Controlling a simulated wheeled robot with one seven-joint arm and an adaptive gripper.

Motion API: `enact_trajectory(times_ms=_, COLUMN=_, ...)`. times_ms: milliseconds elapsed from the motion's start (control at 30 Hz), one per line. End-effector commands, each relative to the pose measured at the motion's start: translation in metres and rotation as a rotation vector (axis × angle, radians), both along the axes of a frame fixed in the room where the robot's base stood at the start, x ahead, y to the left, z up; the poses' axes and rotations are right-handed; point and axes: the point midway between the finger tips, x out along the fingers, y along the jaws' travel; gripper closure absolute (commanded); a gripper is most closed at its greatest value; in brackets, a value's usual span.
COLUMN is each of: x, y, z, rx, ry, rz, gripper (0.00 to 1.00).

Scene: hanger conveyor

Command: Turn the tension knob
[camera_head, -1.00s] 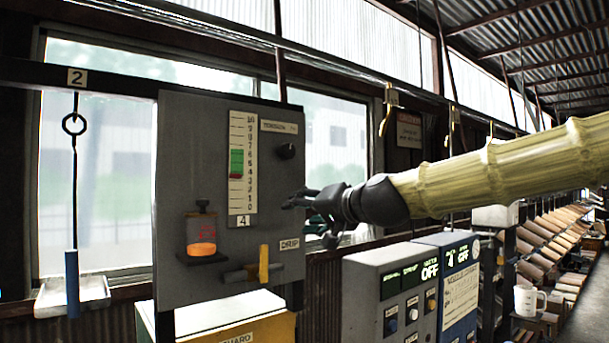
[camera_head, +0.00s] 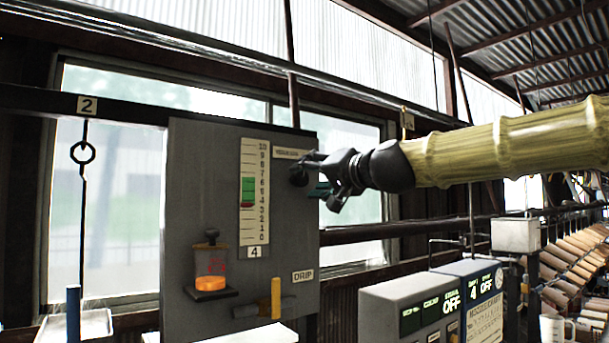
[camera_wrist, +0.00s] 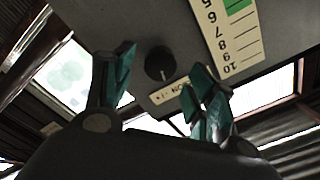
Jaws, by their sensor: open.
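The tension knob (camera_head: 298,175) is a small black round knob on the grey panel (camera_head: 205,150), right of the numbered scale and below the tension label (camera_head: 290,153). In the wrist view the knob (camera_wrist: 159,63) shows between and beyond the fingers. My gripper (camera_head: 312,177) is beside the knob in the head view, coming from the right. In the wrist view my gripper (camera_wrist: 160,85) is open, with one teal fingertip on each side and nothing between them. Whether a finger touches the knob cannot be told. The scale (camera_head: 254,190) has a green band and a red mark near its lower edge.
An orange-lit oiler cup (camera_head: 211,268) and a yellow drip lever (camera_head: 276,298) sit lower on the panel. A hook (camera_head: 83,152) hangs at left. A control box (camera_head: 400,305) with OFF displays stands below right.

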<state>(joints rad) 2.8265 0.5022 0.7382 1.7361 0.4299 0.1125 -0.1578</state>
Motion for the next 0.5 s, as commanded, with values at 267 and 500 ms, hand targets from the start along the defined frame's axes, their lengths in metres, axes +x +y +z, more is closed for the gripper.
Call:
enact_trajectory(times_ms=267, x=0.024, y=0.017, z=0.001, rx=0.0, ry=0.001, rz=-0.001, gripper=0.44)
enact_trajectory(times_ms=500, x=0.031, y=0.023, z=0.0, rx=0.0, ry=0.0, rz=0.0, gripper=0.44)
